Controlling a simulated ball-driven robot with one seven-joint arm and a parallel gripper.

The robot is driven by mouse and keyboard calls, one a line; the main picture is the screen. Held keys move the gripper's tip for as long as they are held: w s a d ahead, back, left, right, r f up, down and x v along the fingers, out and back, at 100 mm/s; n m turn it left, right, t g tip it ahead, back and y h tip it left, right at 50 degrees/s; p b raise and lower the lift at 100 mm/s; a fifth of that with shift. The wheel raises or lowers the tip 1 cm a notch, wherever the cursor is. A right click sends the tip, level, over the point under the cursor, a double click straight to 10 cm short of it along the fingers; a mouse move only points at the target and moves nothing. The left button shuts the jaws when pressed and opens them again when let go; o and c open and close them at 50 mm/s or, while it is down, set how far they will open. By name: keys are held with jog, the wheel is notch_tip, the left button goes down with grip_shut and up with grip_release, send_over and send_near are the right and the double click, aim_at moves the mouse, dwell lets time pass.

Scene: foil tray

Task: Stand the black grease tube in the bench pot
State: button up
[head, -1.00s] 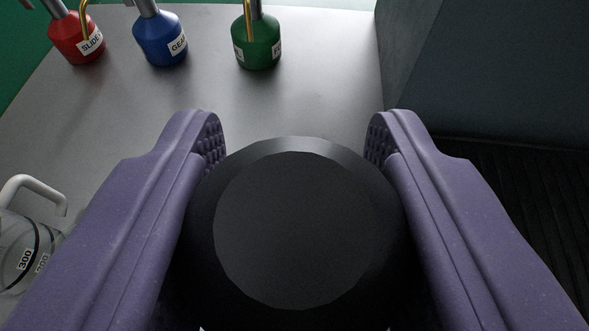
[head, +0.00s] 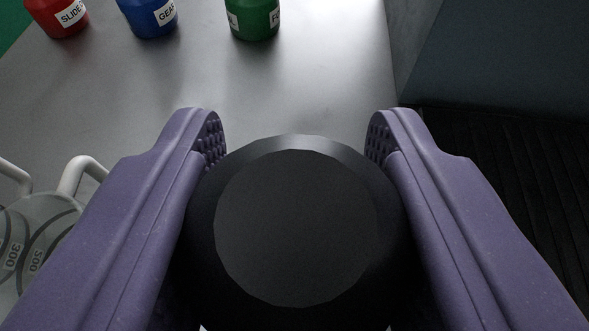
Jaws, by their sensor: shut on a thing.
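The black grease tube (head: 297,228) fills the lower middle of the head view, its round flat end facing the camera. My gripper (head: 296,140) has purple padded fingers on the left and right of it and is shut on it. The tube hides what lies below and just beyond it. I cannot make out the bench pot in this view.
A red (head: 58,17), a blue (head: 148,18) and a green (head: 253,20) labelled oil can stand at the back of the grey bench (head: 300,85). Clear measuring jugs (head: 40,225) with white handles stand at the left. A dark block (head: 490,60) and ribbed black surface (head: 500,150) lie right.

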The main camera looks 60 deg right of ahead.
jog(key=o, duration=1.3)
jog(key=shift+c, duration=0.2)
jog(key=p+v, duration=0.2)
jog(key=v, duration=0.5)
jog(key=shift+s+a+p, duration=0.2)
jog(key=shift+a+p, duration=0.1)
jog(key=shift+a, duration=0.05)
jog(key=shift+w+r, duration=0.1)
jog(key=w+a+r+n+t+y, duration=0.2)
jog(key=w+a+r+t+y, duration=0.35)
jog(key=w+r, duration=0.7)
jog(key=w+a+r+n+t+y, duration=0.35)
jog(key=a+r, duration=0.55)
jog(key=r, duration=0.4)
jog(key=s+a+r+n+y, duration=0.1)
jog(key=a+r+n, duration=0.15)
jog(key=r, duration=0.45)
jog(key=s+a+r+n+y, duration=0.2)
jog(key=a+r, duration=0.1)
jog(key=r, duration=0.3)
jog(key=s+a+r+n, duration=0.2)
jog(key=s+r, duration=0.9)
jog(key=r, duration=0.3)
jog(key=shift+s, duration=0.15)
